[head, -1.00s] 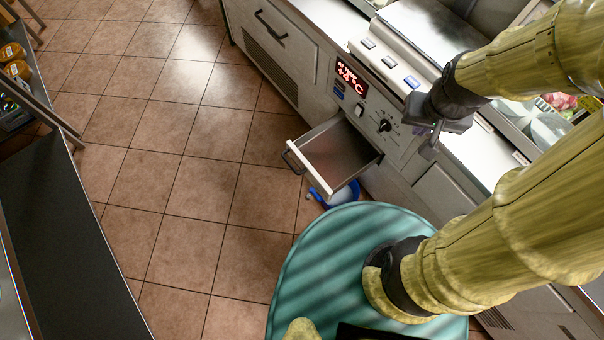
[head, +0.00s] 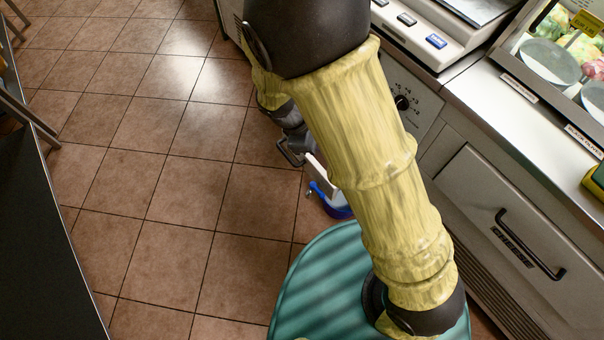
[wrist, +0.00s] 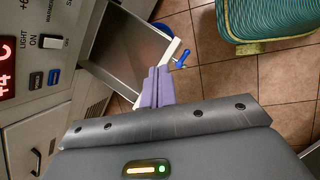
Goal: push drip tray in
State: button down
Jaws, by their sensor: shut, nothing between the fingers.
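The drip tray (wrist: 128,48) is pulled out of the counter front, and its bare metal inside shows in the wrist view.
A blue container (head: 336,208) stands on the floor below the tray. The control panel with a knob (head: 402,102) is beside it. A closed drawer marked CHEESE (head: 495,225) is at the right. Tiled floor (head: 180,190) is clear at left; a dark counter (head: 45,240) edges it.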

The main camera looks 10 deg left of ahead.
jog(key=s+a+f+n+t+b, duration=0.2)
jog(key=a+f+n+b, duration=0.2)
jog(key=a+f, duration=0.2)
jog(key=s+a+f+n+t+h+b, duration=0.1)
jog(key=a+f+n+b, duration=0.3)
jog(key=f, duration=0.5)
jog(key=shift+s+a+n+t, duration=0.6)
jog(key=shift+a+n+t, duration=0.2)
jog(key=shift+a+t, duration=0.15)
jog(key=b, duration=0.5)
send_near(309, 164)
jog(key=x, duration=0.5)
jog(key=shift+f, duration=0.4)
jog(key=shift+w+d+r, duration=0.1)
jog(key=shift+w+d, duration=0.05)
jog(key=shift+d, duration=0.1)
jog(key=shift+w, duration=0.1)
